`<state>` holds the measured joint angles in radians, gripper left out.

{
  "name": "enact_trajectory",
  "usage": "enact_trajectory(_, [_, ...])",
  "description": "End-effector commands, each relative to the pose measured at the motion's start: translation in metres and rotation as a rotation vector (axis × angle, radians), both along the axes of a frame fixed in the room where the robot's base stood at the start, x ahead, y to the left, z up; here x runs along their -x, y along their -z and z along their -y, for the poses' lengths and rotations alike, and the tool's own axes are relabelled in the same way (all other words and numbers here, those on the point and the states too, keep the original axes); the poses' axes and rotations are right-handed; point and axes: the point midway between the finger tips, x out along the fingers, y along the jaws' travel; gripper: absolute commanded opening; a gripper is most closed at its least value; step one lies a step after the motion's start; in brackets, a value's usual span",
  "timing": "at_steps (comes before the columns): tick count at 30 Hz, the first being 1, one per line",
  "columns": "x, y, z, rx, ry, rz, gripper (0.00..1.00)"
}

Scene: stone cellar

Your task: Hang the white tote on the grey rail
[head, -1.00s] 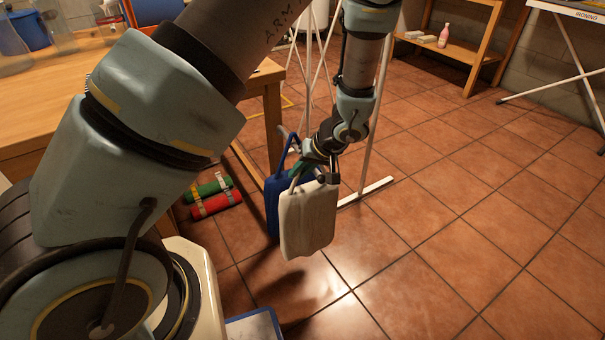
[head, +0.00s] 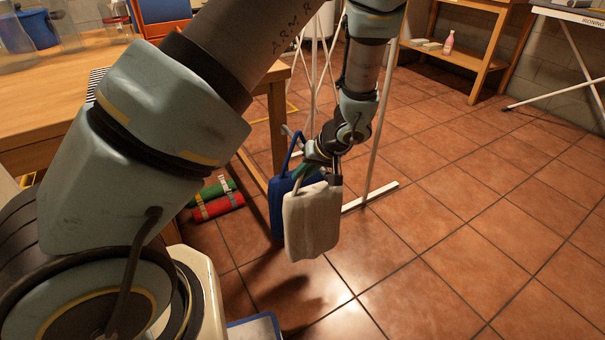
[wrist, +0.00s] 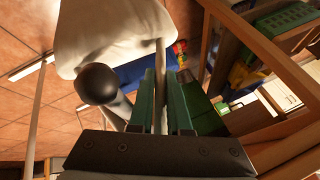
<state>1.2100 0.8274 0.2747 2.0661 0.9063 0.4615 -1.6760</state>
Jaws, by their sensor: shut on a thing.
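The white tote (head: 312,222) hangs, slightly tilted, below my gripper (head: 309,168) in the head view. In the wrist view its pale strap (wrist: 160,58) runs between my green fingers (wrist: 163,82), which are shut on it, and its body (wrist: 115,35) fills the top. The grey rail (head: 288,131) shows a short end beside the blue tote's strap; most of it is hidden behind my gripper. A dark round knob (wrist: 97,84), apparently the rail's end, is just left of my fingers. I cannot tell whether the white strap is over the rail.
A blue tote (head: 277,207) hangs close behind the white one, apparently on the rail. A white stand (head: 370,197) is just right of it. A wooden table (head: 60,125) is at left, with red and green rolls (head: 217,207) below. The tiled floor at right is clear.

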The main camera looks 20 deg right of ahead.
Motion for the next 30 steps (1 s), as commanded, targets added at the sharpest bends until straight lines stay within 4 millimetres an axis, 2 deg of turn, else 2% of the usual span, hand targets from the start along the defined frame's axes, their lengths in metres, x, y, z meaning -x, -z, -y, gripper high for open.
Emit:
enact_trajectory(1, [0.0022, 0.0118, -0.0087, -0.016, -0.007, -0.012, 0.0])
enact_trajectory(11, [0.0026, 0.0129, -0.0094, -0.017, -0.007, -0.013, 0.0])
enact_trajectory(12, [0.0027, 0.0131, -0.0094, -0.017, -0.007, -0.013, 0.18])
enact_trajectory(21, [0.0031, 0.0131, -0.0089, -0.016, -0.006, -0.014, 0.51])
enact_trajectory(30, [0.007, 0.006, -0.0053, -0.015, -0.003, -0.013, 0.51])
